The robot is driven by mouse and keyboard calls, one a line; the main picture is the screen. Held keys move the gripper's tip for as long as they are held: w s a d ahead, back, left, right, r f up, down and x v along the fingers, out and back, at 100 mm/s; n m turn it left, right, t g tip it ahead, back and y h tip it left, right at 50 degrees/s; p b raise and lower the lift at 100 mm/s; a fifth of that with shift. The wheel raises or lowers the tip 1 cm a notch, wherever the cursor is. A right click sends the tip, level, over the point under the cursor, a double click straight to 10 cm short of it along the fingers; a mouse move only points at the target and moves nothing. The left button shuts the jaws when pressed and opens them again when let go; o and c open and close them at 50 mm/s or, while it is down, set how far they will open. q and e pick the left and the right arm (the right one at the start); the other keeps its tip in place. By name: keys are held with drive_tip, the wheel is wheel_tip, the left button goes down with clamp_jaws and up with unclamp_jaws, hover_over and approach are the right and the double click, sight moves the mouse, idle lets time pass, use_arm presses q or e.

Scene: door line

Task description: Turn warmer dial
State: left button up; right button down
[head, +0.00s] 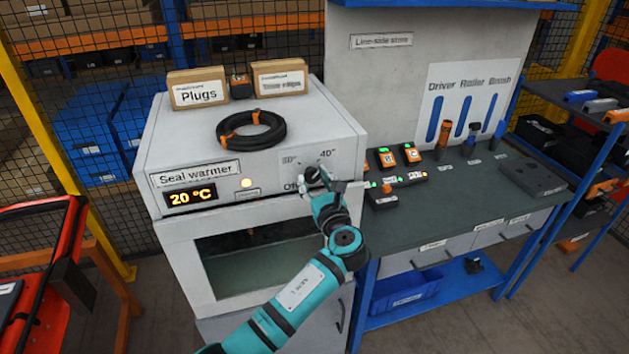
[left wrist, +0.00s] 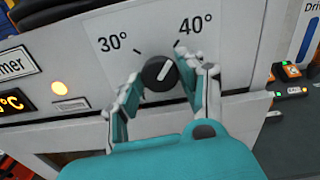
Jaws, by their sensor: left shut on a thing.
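The seal warmer (head: 250,160) is a white box with a display (head: 190,196) reading 20 °C and a lit amber lamp (head: 246,183). Its black dial (head: 312,174) is on the front panel at the right. In the left wrist view the dial (left wrist: 159,72) has a white line tilted up and right, roughly toward the 40° mark; the 30° mark is up and left. My left gripper (head: 319,182) is at the dial. In the left wrist view its fingers (left wrist: 161,84) are shut on the dial from both sides. The Off label is partly hidden by the gripper in the head view.
Two boxes (head: 198,88), one labelled Plugs, and a black coil (head: 251,130) lie on top of the warmer. A workbench (head: 455,190) with small orange devices and tools stands close on the right. An orange-red cart (head: 60,270) is at the left.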

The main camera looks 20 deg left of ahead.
use_arm(q)
drive_tip(key=shift+m, duration=0.6)
drive_tip(key=o, duration=1.1)
drive_tip(key=shift+o, duration=0.2)
drive_tip(key=shift+d, duration=0.1)
drive_tip(key=v, duration=1.1)
drive_tip(key=shift+s+d, duration=0.2)
drive_tip(key=shift+s, duration=0.1)
